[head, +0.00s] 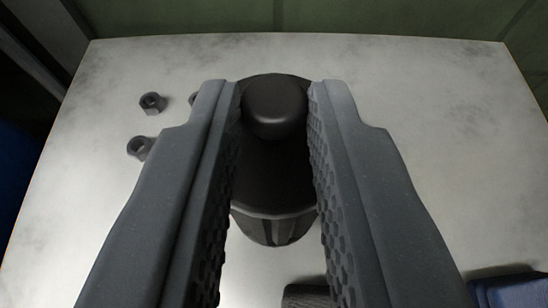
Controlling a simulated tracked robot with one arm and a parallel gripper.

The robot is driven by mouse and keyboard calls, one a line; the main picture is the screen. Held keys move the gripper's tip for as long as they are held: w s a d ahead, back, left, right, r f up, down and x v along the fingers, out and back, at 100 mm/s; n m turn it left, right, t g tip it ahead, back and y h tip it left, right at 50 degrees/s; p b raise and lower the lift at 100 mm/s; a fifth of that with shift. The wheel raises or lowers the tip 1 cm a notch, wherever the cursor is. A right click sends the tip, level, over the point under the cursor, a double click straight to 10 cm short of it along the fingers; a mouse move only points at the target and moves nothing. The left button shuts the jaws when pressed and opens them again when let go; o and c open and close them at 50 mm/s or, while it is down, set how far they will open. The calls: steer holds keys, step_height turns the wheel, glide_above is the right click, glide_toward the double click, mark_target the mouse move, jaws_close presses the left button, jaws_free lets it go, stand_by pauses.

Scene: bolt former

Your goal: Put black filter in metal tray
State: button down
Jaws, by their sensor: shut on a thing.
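The black filter (273,172) is a dark round body with a rounded knob on top, in the middle of the head view. My gripper (278,100) has its two grey fingers on either side of the filter and is shut on it. The fingers hide the filter's left and right sides. I cannot tell whether the filter's base touches the pale surface below. I cannot make out a metal tray in this view.
A pale, scuffed tabletop (440,120) lies below, mostly clear on the right. Dark hex nuts (151,102) lie to the left, one partly hidden by a finger. A blue object (512,291) and a dark textured object (304,295) show at the bottom edge. A green wall (390,18) stands behind.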

steer(key=c, duration=1.3)
jaws_free()
steer(key=shift+r, duration=0.1)
